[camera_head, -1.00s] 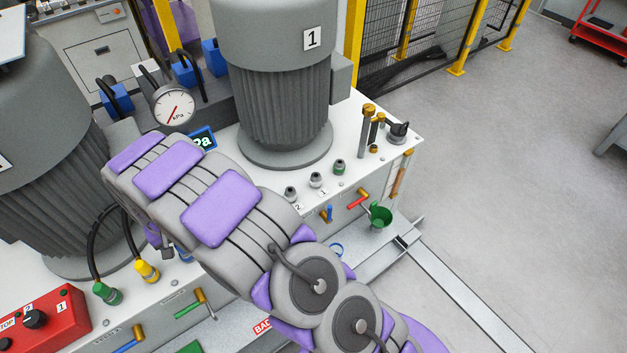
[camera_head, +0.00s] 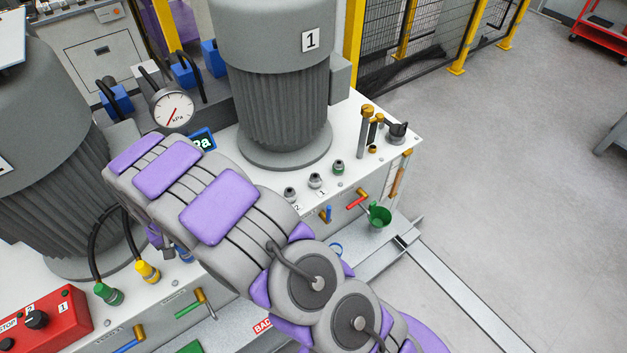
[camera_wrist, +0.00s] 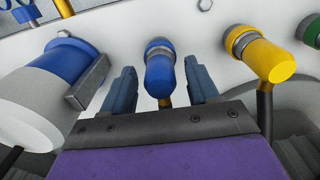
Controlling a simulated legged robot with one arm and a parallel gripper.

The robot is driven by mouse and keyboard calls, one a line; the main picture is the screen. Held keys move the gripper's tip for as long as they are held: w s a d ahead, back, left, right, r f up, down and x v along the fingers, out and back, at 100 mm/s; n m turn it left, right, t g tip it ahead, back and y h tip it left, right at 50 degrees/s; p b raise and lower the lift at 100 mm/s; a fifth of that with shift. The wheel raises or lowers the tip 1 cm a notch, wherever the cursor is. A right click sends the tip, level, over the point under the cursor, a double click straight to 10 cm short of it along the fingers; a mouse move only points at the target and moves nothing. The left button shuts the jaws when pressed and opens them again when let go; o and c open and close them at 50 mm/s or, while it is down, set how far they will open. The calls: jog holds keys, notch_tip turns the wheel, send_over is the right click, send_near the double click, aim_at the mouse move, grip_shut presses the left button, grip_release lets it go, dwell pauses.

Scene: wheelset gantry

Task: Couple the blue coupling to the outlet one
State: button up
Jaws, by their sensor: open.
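The blue coupling (camera_wrist: 160,75) stands between the two fingers of my gripper (camera_wrist: 159,68) in the wrist view. The fingers are open, one on each side, with gaps showing. In the head view only a bit of the blue coupling (camera_head: 184,255) shows past my arm, beside the yellow coupling (camera_head: 147,271). My gripper is mostly hidden there behind my arm. On the white top near the motor marked 1 is a row of ports: a grey port (camera_head: 290,193) near label 2, a grey port (camera_head: 316,180) near label 1, and a green-ringed port (camera_head: 338,167).
A yellow coupling (camera_wrist: 265,58) is right of my gripper, and a blue-and-grey cylinder (camera_wrist: 42,85) is close on its left. A green coupling (camera_head: 108,293) and red control box (camera_head: 42,322) are at the lower left. The motor (camera_head: 282,90) stands behind the ports.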

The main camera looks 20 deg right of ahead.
grip_shut()
dwell(0.5)
jog(key=shift+r, duration=0.1)
jog(key=shift+r+p, duration=1.25)
jog(key=shift+r, duration=1.65)
